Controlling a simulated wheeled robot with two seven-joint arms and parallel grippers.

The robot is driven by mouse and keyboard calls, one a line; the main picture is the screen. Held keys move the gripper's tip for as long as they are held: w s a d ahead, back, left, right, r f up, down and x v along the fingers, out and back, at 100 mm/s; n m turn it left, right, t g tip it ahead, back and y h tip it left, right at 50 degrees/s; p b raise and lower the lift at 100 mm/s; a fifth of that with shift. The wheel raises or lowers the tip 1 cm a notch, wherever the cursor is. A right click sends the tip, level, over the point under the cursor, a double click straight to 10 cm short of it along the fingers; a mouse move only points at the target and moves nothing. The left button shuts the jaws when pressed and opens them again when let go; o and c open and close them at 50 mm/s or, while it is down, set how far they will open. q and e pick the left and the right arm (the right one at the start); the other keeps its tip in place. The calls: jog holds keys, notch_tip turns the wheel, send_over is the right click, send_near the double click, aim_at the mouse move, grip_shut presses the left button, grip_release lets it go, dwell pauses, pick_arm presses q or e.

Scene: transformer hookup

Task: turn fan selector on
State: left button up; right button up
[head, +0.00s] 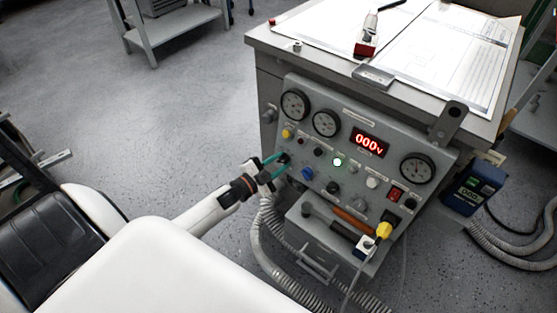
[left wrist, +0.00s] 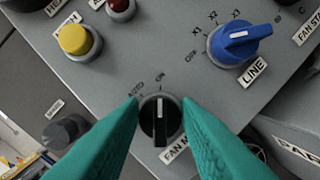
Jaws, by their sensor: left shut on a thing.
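The fan selector is a small black knob (left wrist: 160,118) with a white line, on the grey control panel (head: 330,100). In the left wrist view the line points up the picture, roughly toward the ON mark; AUTO is up to the left. The label below starts with FAN and is partly hidden by a finger. My left gripper (head: 277,164) has teal fingers, one on each side of the knob, shut on it; its fingers also show in the left wrist view (left wrist: 161,122). My right gripper is not in view.
A blue LINE knob (left wrist: 240,42) is close on the right, a yellow button (left wrist: 74,39) at upper left. The panel also has gauges and a red 000V display (head: 369,143). A tool drawer (head: 335,232) and grey hoses (head: 265,250) are below.

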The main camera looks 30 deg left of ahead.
pick_arm(q)
jog(key=shift+f, duration=0.1)
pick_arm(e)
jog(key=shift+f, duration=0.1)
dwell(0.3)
pick_arm(q)
jog(key=o, duration=1)
jog(key=shift+s, duration=0.15)
jog(key=p+v, duration=0.1)
jog(key=v, duration=1)
jog(key=shift+s+a, duration=0.15)
jog(key=shift+s, duration=0.2)
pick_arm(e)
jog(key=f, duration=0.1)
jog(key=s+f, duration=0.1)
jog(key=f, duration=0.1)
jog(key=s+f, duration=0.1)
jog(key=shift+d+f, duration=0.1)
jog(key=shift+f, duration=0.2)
pick_arm(q)
jog(key=shift+f, duration=0.1)
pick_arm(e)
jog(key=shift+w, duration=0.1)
